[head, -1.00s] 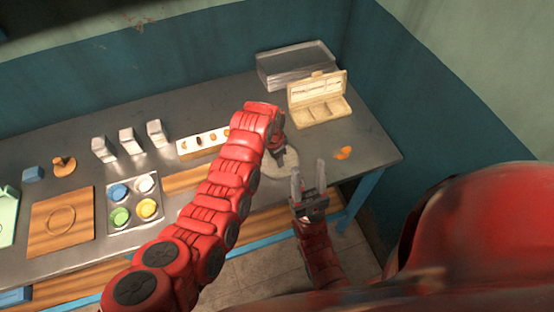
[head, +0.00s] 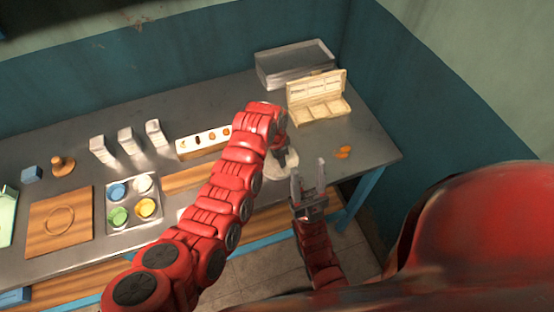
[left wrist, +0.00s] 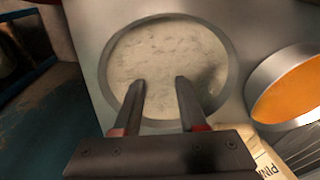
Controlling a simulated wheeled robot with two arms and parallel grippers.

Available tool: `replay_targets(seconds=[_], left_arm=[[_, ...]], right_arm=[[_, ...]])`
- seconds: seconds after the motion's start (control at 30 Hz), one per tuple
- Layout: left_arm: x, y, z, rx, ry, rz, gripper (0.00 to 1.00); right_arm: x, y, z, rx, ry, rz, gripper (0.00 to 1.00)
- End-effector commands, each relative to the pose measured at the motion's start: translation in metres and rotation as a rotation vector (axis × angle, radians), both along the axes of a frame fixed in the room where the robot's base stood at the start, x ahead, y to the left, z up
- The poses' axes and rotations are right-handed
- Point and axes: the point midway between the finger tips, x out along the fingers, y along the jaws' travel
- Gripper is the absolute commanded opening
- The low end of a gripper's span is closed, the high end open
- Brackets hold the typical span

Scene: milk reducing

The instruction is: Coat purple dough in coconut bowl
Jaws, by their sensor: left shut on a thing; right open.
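A round bowl of whitish flakes, taken as the coconut bowl (left wrist: 165,50), fills the middle of the left wrist view. It shows partly in the head view as a pale disc (head: 276,167) near the table's front edge. My left gripper (left wrist: 160,82) points into this bowl, its fingertips over or in the flakes. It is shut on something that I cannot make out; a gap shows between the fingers. My right gripper (head: 308,170) is open and empty at the front edge, right of the bowl. I see no purple dough.
An open cream box (head: 318,107) and a clear container (head: 295,65) stand behind. Left are a white strip of small items (head: 204,142), a four-bowl tray (head: 112,190) and a wooden board (head: 60,220). A round orange-filled tin (left wrist: 290,85) is beside the bowl.

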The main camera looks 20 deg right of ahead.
Motion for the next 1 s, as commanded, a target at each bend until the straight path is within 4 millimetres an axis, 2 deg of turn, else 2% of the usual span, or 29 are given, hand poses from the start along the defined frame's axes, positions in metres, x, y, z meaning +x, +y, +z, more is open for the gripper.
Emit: replay_targets(seconds=[0.6,1.0], left_arm=[[0.006,-0.007,-0.002,0.001,-0.001,0.000,0.00],[0.012,-0.004,-0.001,0.001,0.001,0.001,0.00]], right_arm=[[0.000,0.000,-0.021,0.000,0.000,0.000,0.48],[0.000,0.000,-0.029,0.000,0.000,0.000,0.48]])
